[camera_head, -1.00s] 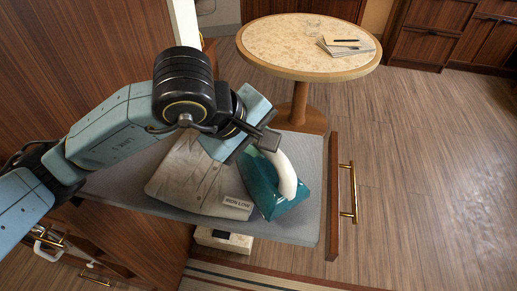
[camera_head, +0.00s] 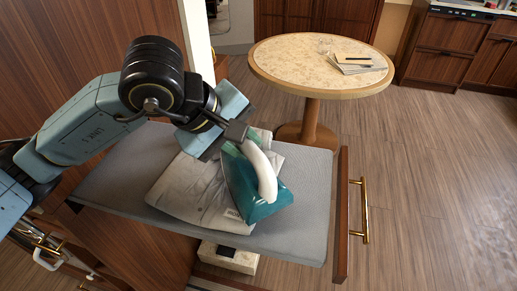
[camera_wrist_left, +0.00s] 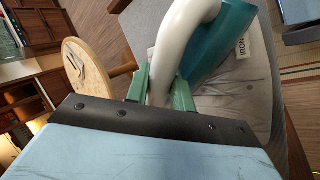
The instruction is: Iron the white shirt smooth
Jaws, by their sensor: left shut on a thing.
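The white shirt (camera_head: 190,190), looking pale grey, lies folded on the grey pull-out board (camera_head: 115,180). Faint creases show on it in the left wrist view (camera_wrist_left: 238,88). A teal iron (camera_head: 262,203) with a white handle (camera_head: 262,168) rests over the shirt's right part and partly hides its tag (camera_head: 233,214). My left gripper (camera_head: 240,131) is shut on the iron's handle. In the left wrist view its green fingers (camera_wrist_left: 162,90) stand on both sides of the white handle. The iron's underside is hidden. My right gripper is not in view.
A wooden front with a brass handle (camera_head: 364,210) closes the board's right end. A round table (camera_head: 285,65) with papers (camera_head: 355,62) stands behind. Bare board lies left of the shirt. Wooden floor (camera_head: 430,180) is open at right.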

